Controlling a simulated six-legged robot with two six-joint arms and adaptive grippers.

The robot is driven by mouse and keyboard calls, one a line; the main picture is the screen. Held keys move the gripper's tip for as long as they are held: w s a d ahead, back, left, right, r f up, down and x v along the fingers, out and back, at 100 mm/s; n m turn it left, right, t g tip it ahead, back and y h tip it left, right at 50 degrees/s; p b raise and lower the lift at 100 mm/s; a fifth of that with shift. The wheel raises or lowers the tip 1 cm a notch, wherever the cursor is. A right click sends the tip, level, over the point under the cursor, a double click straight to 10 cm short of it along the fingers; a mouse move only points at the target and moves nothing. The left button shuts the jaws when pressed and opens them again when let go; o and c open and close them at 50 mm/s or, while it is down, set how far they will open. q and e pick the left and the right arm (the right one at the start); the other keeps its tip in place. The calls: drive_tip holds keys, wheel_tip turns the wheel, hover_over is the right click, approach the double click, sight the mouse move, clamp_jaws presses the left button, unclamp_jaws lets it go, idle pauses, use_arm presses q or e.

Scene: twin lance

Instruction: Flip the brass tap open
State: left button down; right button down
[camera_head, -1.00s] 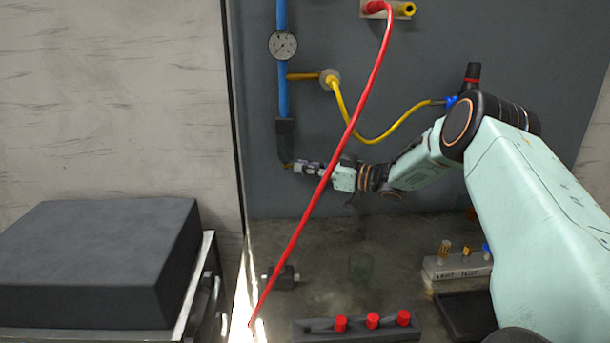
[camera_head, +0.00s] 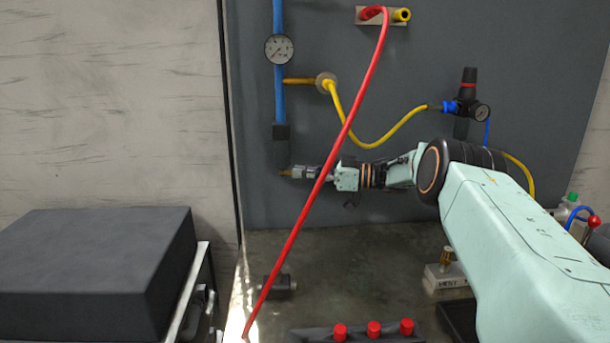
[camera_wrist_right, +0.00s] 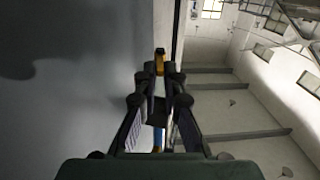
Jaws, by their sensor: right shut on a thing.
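The brass tap (camera_head: 285,173) is a small brass-coloured piece at the lower end of the blue pipe (camera_head: 279,95), under its dark sleeve (camera_head: 281,146). My right gripper (camera_head: 293,172) reaches it from the right, its jaws level and pointing left. In the right wrist view, the fingertips (camera_wrist_right: 160,76) close together on the brass piece (camera_wrist_right: 160,61), whose end sticks out past them. The jaws hide most of it, so I cannot tell the tap's lever angle. My left gripper is not in view.
A red hose (camera_head: 345,135) hangs diagonally in front of my right wrist. A gauge (camera_head: 279,48) and yellow hose (camera_head: 372,145) are above. A regulator (camera_head: 467,100) is at the right. A black block (camera_head: 95,265) stands lower left, and a red-capped rack (camera_head: 372,332) at the front.

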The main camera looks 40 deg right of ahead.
drive_tip(key=shift+a, duration=0.1)
drive_tip(key=c, duration=1.5)
unclamp_jaws()
drive_tip(key=shift+w, duration=0.15)
drive_tip(key=shift+o, duration=0.2)
drive_tip(key=v, duration=1.2)
